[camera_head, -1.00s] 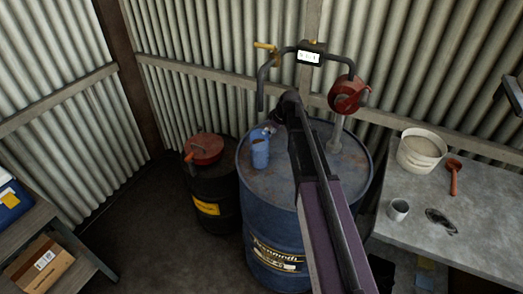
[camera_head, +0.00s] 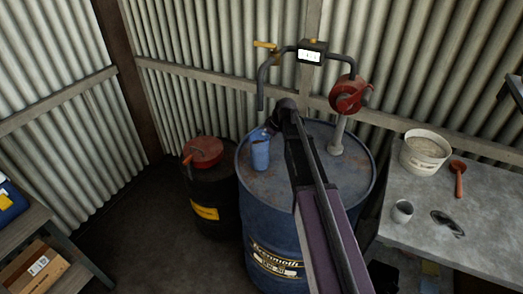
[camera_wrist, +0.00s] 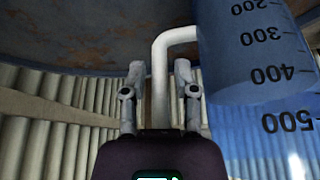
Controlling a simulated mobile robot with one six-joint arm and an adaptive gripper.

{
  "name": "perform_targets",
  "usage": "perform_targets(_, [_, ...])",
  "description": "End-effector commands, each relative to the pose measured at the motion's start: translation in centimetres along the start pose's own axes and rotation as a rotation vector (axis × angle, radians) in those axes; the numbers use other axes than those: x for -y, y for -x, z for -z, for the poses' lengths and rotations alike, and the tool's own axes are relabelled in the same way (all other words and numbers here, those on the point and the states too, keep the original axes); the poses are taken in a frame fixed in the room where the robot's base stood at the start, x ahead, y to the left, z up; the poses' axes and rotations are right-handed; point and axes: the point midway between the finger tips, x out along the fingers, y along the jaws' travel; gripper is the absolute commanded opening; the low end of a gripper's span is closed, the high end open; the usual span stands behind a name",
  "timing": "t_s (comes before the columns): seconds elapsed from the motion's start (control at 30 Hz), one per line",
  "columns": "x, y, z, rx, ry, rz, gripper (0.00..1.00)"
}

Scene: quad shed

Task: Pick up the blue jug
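The blue jug (camera_head: 260,154) stands upright on top of the blue drum (camera_head: 254,208), near its left side. In the wrist view the jug (camera_wrist: 258,50) shows upside down at the upper right, with printed volume marks. Its pale handle (camera_wrist: 160,82) runs between the two fingers of my gripper (camera_wrist: 160,84). The fingers are apart, with a gap on each side of the handle. In the head view my gripper (camera_head: 273,123) is just behind and right of the jug, mostly hidden by the arm.
A red hand pump (camera_head: 347,95) with a hose rises from the back of the drum.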

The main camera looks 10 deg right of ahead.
Motion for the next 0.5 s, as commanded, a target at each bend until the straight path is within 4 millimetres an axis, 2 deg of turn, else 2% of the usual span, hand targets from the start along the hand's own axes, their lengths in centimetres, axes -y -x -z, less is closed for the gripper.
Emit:
perform_targets(0.17, [0.00,0.00,-0.01,0.000,0.000,0.000,0.38])
perform_targets(0.2, [0.00,0.00,-0.01,0.000,0.000,0.000,0.26])
perform_targets(0.3, [0.00,0.00,-0.01,0.000,0.000,0.000,0.00])
perform_targets(0.5, [0.01,0.01,0.00,0.000,0.000,0.001,0.00])
